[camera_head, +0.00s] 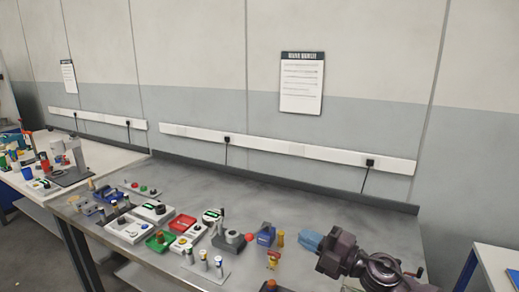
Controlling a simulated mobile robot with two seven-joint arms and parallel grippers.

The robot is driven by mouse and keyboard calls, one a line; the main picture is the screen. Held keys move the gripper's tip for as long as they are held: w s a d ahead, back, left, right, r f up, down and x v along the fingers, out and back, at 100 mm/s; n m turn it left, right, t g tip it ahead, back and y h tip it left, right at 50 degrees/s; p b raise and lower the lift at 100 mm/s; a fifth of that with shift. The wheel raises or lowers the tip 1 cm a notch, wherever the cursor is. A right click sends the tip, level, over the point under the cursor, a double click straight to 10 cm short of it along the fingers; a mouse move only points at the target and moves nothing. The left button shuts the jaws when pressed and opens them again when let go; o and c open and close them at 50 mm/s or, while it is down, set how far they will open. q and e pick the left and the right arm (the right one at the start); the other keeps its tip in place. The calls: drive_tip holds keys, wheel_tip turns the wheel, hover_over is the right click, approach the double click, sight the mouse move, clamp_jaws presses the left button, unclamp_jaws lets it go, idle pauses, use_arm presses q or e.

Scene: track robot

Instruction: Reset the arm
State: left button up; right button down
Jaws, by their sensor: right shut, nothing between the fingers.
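My right arm comes in at the lower right over the grey workbench (330,210). My right gripper (308,240) points left above the bench's right part. It has light blue fingers that are shut with nothing between them. A small blue device (266,234) and a yellowish cylinder (280,239) stand just left of the fingertips, apart from them as far as I can tell. My left gripper is not in this view.
Red (181,224) and green (160,241) trays, white instruments (129,229) and several small posts crowd the bench's left and middle. A small red and yellow item (272,260) stands near the front. The back right is clear. Another bench (110,158) stands at left.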

drive_tip(key=s+d+f+m+t+h, duration=0.3)
drive_tip(key=d+f+m+h, duration=0.3)
drive_tip(key=m, duration=0.3)
drive_tip(key=s+d+f+m+t+h, duration=0.3)
drive_tip(key=d+f+m+h, duration=0.3)
drive_tip(key=m, duration=0.3)
drive_tip(key=s+d+f+m+g+h, duration=0.2)
drive_tip(key=s+f+m, duration=0.2)
drive_tip(key=s+f, duration=0.4)
drive_tip(key=s+d+f+m+g+h, duration=0.2)
drive_tip(key=s+f+m, duration=0.2)
drive_tip(key=s+f, duration=0.4)
drive_tip(key=s, duration=0.4)
drive_tip(key=shift+s+d+g+h, duration=0.2)
drive_tip(key=shift+d+g+h, duration=0.1)
drive_tip(key=shift+g, duration=0.1)
drive_tip(key=shift+f, duration=0.1)
